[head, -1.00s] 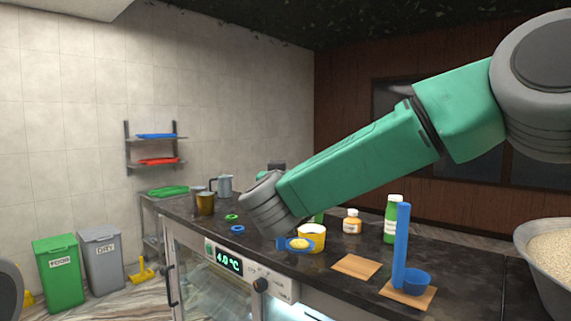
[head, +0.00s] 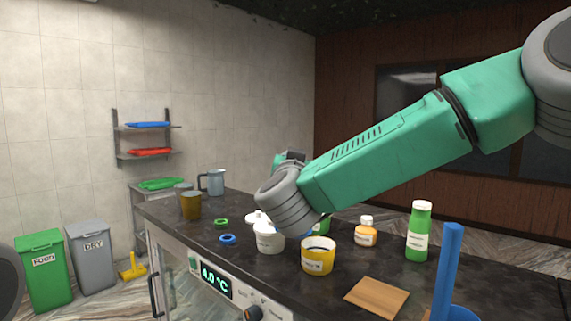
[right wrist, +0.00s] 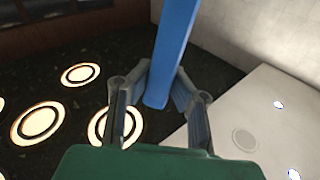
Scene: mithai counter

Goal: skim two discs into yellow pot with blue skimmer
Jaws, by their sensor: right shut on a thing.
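The yellow pot (head: 318,262) stands upright on the dark counter, right of the white pot (head: 269,240). A little blue, seemingly the head of the blue skimmer, shows at the yellow pot's mouth; I cannot tell whether it is inside or just above. No disc is clearly visible. In the right wrist view my right gripper (right wrist: 162,88) is shut on the blue skimmer's handle (right wrist: 176,45). In the head view my right arm hides its fingers and most of the skimmer. My left gripper is not in view.
A wooden board (head: 377,297) lies bare in front. Right of it stands a tall blue handle (head: 447,270) with a blue cup. A green bottle (head: 419,235) and an orange bottle (head: 366,234) stand behind. Blue (head: 227,240) and green (head: 221,223) rings lie left of the white pot.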

